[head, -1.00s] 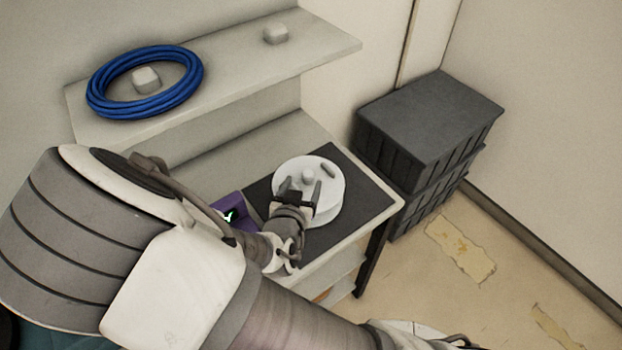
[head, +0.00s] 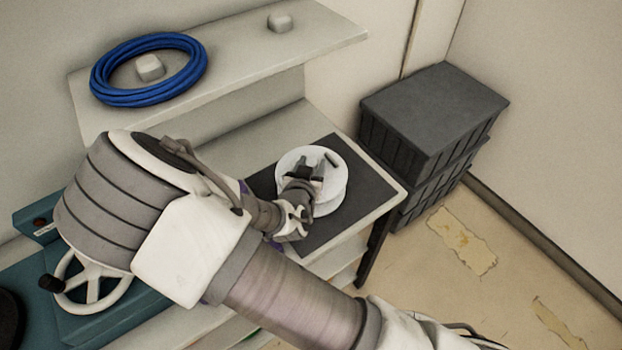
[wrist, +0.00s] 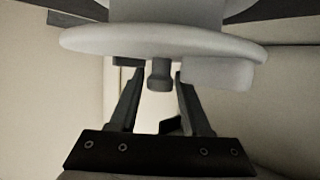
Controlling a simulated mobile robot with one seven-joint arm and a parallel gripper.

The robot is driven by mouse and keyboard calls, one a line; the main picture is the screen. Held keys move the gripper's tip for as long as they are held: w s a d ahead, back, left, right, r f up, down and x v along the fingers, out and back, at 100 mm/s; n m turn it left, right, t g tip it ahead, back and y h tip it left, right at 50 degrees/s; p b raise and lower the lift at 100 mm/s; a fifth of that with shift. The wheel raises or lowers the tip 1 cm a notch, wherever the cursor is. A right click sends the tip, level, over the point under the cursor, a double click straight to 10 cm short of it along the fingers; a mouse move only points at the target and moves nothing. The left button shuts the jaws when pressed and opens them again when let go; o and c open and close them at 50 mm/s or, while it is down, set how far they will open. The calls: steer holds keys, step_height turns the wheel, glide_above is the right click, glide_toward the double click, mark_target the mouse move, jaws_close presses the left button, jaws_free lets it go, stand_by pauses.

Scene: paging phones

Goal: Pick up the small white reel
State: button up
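The small white reel (head: 325,202) lies flat on a dark mat (head: 372,187) at the right end of the workbench. A short handle peg (head: 331,159) stands near its rim. My gripper (head: 306,168) is over the reel's top face, fingers apart. In the wrist view the reel's pale disc (wrist: 90,40) fills the top. Its central knob (wrist: 159,76) sits between my gripper's two fingertips (wrist: 159,72), with a narrow gap visible on each side. Whether the fingers touch the disc cannot be told. The head view largely hides the knob behind the gripper.
A shelf (head: 235,65) above the bench holds a blue cable coil (head: 110,97) and small pale blocks (head: 280,23). Stacked dark crates (head: 435,105) stand right of the bench. A teal machine with a white handwheel (head: 93,290) is at lower left. Floor at right is mostly clear.

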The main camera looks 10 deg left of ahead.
jaws_close()
stand_by(1.1)
